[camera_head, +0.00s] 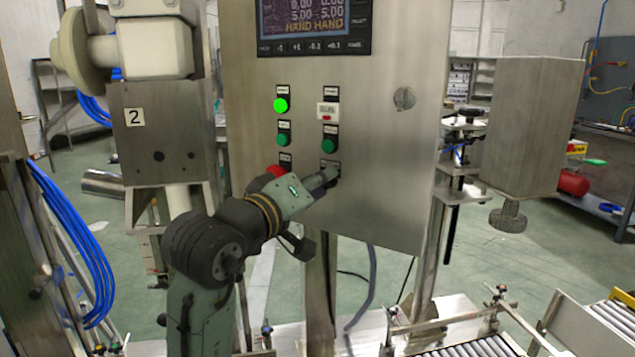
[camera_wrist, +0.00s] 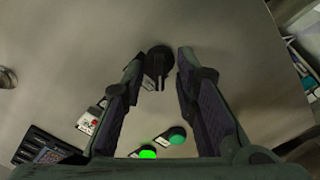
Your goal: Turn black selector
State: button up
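The black selector (camera_wrist: 158,64) is a dark round knob on the steel panel (camera_head: 385,160). In the wrist view it lies between the tips of my gripper's fingers, with a visible gap to the right finger and a narrower gap on the left. My gripper (camera_head: 328,177) is open at the lower part of the panel in the head view, where it largely hides the selector. The gripper also shows in the wrist view (camera_wrist: 162,66). Whether either finger touches the knob cannot be told.
A lit green button (camera_head: 281,106), green buttons (camera_head: 284,140) and a white switch (camera_head: 327,112) sit above my gripper. A red button (camera_head: 277,171) is close to my wrist, partly hidden. A display (camera_head: 313,22) is at the panel top. A steel box (camera_head: 530,125) stands at right.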

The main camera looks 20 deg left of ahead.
grip_shut()
jog(key=shift+m, duration=0.3)
jog(key=shift+d+m+b, duration=0.15)
jog(key=shift+m+b, duration=0.7)
jog(key=shift+m, duration=1.15)
jog(key=shift+d+m+b, duration=0.1)
jog(key=shift+m+b, duration=0.7)
jog(key=shift+m, duration=1.2)
jog(key=shift+s+r, duration=0.1)
jog(key=shift+o, duration=0.4)
grip_release()
